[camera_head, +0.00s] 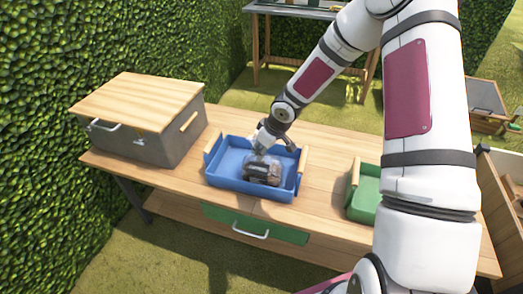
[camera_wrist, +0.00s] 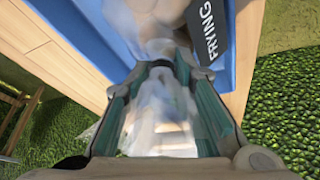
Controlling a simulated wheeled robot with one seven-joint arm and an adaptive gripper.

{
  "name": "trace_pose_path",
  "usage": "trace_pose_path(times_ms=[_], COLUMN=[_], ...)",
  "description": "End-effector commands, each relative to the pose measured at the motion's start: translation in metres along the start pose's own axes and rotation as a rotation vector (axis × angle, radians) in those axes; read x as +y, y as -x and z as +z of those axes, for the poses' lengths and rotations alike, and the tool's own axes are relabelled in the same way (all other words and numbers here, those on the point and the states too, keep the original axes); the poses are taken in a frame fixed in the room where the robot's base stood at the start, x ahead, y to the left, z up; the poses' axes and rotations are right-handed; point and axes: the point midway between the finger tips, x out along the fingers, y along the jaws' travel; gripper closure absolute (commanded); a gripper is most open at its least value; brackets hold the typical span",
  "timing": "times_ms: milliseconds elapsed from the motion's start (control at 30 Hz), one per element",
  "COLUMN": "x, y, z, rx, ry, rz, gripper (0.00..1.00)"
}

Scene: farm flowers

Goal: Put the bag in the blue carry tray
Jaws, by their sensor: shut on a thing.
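The bag (camera_head: 262,170) is clear plastic with dark contents and a dark label. It is inside the walls of the blue carry tray (camera_head: 222,183), right of its middle; whether it rests on the tray floor I cannot tell. My gripper (camera_head: 258,151) reaches down over the tray and is shut on the bag's top. In the wrist view, the bag's crumpled clear plastic (camera_wrist: 160,112) lies between the green-padded fingers of my gripper (camera_wrist: 160,80).
The wooden table (camera_head: 325,165) holds a grey box with a wooden lid (camera_head: 140,95) on the left and a green tray (camera_head: 364,195) on the right, partly hidden by my arm. A green drawer (camera_head: 255,225) is under the tabletop. A hedge (camera_head: 60,60) stands behind.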

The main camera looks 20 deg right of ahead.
Motion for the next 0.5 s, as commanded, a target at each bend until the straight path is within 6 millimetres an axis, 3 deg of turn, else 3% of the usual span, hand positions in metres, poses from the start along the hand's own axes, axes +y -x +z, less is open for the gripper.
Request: trace_pose_path(times_ms=[333,367,433,500], x=[0.0002,-0.0001,-0.0001,-0.0001], y=[-0.0022,-0.0019,-0.0016,-0.0015], z=[-0.0004,0.0005,0.0005,0.0004], rx=[0.003,0.001,0.001,0.001], ry=[0.001,0.000,0.000,0.000], rz=[0.001,0.000,0.000,0.000], gripper=[1.00,0.70,0.54,0.53])
